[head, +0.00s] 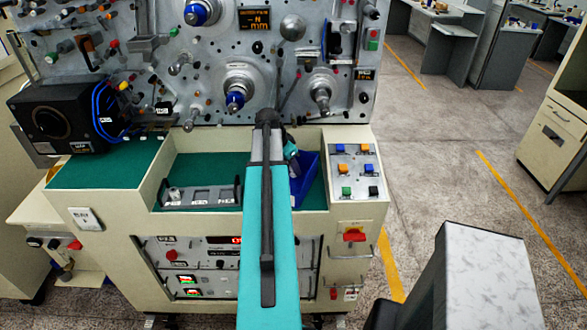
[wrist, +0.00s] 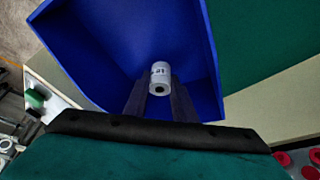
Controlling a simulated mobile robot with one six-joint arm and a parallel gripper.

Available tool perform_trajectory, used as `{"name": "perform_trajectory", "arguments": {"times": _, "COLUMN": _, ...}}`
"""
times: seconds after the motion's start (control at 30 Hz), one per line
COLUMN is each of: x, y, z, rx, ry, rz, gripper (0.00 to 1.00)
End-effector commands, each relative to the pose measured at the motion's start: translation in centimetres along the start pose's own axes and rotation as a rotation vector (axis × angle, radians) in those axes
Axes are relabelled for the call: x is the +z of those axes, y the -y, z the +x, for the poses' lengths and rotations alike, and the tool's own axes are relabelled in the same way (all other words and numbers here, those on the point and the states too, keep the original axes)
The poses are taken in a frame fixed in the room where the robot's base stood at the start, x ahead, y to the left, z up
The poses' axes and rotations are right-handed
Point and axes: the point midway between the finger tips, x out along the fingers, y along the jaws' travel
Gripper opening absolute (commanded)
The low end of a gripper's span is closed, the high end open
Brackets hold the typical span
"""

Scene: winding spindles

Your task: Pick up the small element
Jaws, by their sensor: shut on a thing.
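The small element (wrist: 160,78) is a light grey cylinder with a dark hole in its end face and dark marks on its side. It shows in the wrist view between the tips of my gripper (wrist: 160,95), whose two dark fingers are shut on it. Behind it is the inside of a blue bin (wrist: 105,45). I cannot tell whether the element touches the bin floor. In the head view the blue bin (head: 308,172) is partly hidden by my teal arm, and the element and fingertips are hidden.
The bin stands in a green-lined recess (head: 318,195) of the winding machine. Left of it is a grey holder (head: 200,196). Right is a button panel (head: 356,172). Behind rises a panel with spindles (head: 237,92). A black device (head: 58,118) stands on the left worktop.

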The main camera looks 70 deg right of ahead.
Motion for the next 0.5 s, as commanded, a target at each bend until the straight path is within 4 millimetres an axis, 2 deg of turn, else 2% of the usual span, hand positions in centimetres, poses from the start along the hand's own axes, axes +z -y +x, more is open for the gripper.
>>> {"name": "perform_trajectory", "arguments": {"times": 0.27, "x": -0.9, "y": 0.1, "z": -2.2, "rx": -0.002, "ry": -0.001, "rz": 0.000, "gripper": 0.02}}
{"name": "perform_trajectory", "arguments": {"times": 0.5, "x": -2.0, "y": 0.1, "z": -4.8, "rx": -0.002, "ry": -0.001, "rz": 0.001, "gripper": 0.02}}
